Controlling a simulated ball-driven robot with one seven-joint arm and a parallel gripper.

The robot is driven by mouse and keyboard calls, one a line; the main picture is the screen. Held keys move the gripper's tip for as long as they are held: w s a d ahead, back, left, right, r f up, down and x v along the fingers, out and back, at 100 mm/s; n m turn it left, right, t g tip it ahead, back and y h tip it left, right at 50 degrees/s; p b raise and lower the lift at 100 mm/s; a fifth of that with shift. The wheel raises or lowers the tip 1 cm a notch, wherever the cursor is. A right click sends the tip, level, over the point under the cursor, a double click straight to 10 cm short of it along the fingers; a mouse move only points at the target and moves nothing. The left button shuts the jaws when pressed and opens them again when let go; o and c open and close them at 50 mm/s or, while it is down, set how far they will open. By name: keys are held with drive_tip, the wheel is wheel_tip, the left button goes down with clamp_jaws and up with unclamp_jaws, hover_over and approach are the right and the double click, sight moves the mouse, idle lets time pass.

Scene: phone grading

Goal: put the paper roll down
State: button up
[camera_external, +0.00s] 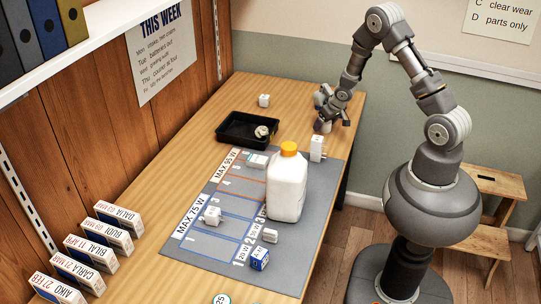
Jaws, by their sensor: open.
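My gripper (334,112) is at the far right part of the table, low over the surface, with its jaws open.
A black tray (222,139) with a small crumpled-looking item (262,131) lies left of my gripper. A white bottle with an orange cap (286,188) and a white charger (317,149) stand nearer on the grey mat (283,268). Several small boxes line the left edge.

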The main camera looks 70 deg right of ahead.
drive_tip(key=shift+r, duration=0.3)
drive_tip(key=p+v, duration=0.5)
drive_tip(key=v, duration=0.7)
drive_tip(key=w+a+r+n+t, duration=0.1)
drive_tip(key=w+a+r+t, duration=0.3)
drive_tip(key=r, duration=0.7)
drive_tip(key=w+a+r+n+h, duration=0.1)
drive_tip(key=w+a+r, duration=0.1)
drive_tip(key=w+r, duration=0.6)
drive_tip(key=w+a+r+n+t, duration=0.1)
drive_tip(key=w+a+r+t, duration=0.15)
drive_tip(key=r, duration=1.05)
drive_tip(key=s+a+r+n+t+y, duration=0.1)
drive_tip(key=a+r, duration=0.3)
drive_tip(key=r, duration=0.4)
drive_tip(key=a+r+t, duration=0.1)
drive_tip(key=a+r, duration=0.4)
drive_tip(key=r, duration=0.4)
drive_tip(key=s+a+r+n+t+y+b, duration=0.1)
drive_tip(key=s+a+r, duration=0.3)
drive_tip(key=r, duration=0.3)
drive_tip(key=s+a+r+n+t+y+b, duration=0.1)
drive_tip(key=s+a+r+t, duration=0.1)
drive_tip(key=s+a+r, duration=0.3)
drive_tip(key=shift+s+r+n+y, duration=0.3)
drive_tip(key=shift+r+n, duration=0.1)
drive_tip(key=shift+r, duration=0.85)
